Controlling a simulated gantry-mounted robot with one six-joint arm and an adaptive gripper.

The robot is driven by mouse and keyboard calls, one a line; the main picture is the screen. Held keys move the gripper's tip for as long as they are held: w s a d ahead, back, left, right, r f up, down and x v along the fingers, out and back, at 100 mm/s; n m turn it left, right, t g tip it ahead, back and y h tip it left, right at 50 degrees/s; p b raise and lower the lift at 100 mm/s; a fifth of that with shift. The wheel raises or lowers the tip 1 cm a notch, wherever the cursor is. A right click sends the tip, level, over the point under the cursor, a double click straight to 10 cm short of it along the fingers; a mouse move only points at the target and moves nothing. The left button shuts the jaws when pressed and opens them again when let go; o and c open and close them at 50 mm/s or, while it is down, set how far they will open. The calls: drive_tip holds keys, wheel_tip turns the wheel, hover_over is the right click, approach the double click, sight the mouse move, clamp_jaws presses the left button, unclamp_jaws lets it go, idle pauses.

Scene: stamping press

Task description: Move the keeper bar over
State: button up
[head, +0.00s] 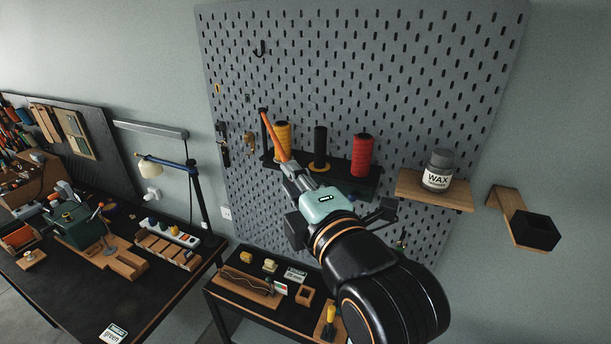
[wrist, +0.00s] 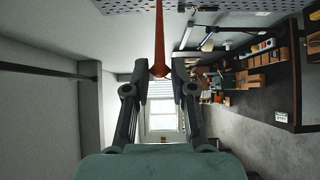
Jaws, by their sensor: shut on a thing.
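The keeper bar, a slim orange bar (head: 275,138), slants up and left from my gripper (head: 291,169). Its upper end lies at the top of a dark upright post (head: 264,117) at the left end of the spool shelf; I cannot tell whether they are joined. In the wrist view the bar (wrist: 159,35) runs from the top edge down between my fingertips (wrist: 159,72), which are shut on its near end. On the shelf (head: 370,185) stand a yellow spool (head: 283,137), a black spool (head: 320,145) and a red spool (head: 362,155). The bar passes in front of the yellow spool.
The grey pegboard (head: 370,70) stands behind. A wax jar (head: 438,172) sits on a wooden shelf (head: 420,190) to the right, with a black box (head: 536,232) beyond. A cluttered bench with a lamp (head: 160,168) is at left. A small table (head: 232,300) stands below.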

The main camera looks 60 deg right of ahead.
drive_tip(key=shift+w+a+r, duration=0.1)
drive_tip(key=shift+a, duration=0.1)
drive_tip(key=shift+w+a, duration=0.8)
drive_tip(key=shift+a, duration=0.05)
drive_tip(key=w+a+p, duration=0.1)
drive_tip(key=w+a, duration=0.4)
drive_tip(key=shift+w+p, duration=0.3)
drive_tip(key=shift+w, duration=0.1)
drive_tip(key=shift+a, duration=0.1)
drive_tip(key=shift+w+a+p, duration=0.3)
drive_tip(key=shift+w+a, duration=0.4)
drive_tip(key=shift+w, duration=0.85)
drive_tip(key=shift+w+a+p, duration=0.25)
drive_tip(key=shift+w+a, duration=0.45)
drive_tip(key=shift+w, duration=0.8)
drive_tip(key=shift+w+a+p, duration=0.3)
drive_tip(key=shift+w+a, duration=0.4)
drive_tip(key=shift+w, duration=0.85)
drive_tip(key=o, duration=0.8)
drive_tip(key=shift+a, duration=0.1)
drive_tip(key=shift+o, duration=0.6)
drive_tip(key=shift+s, duration=0.1)
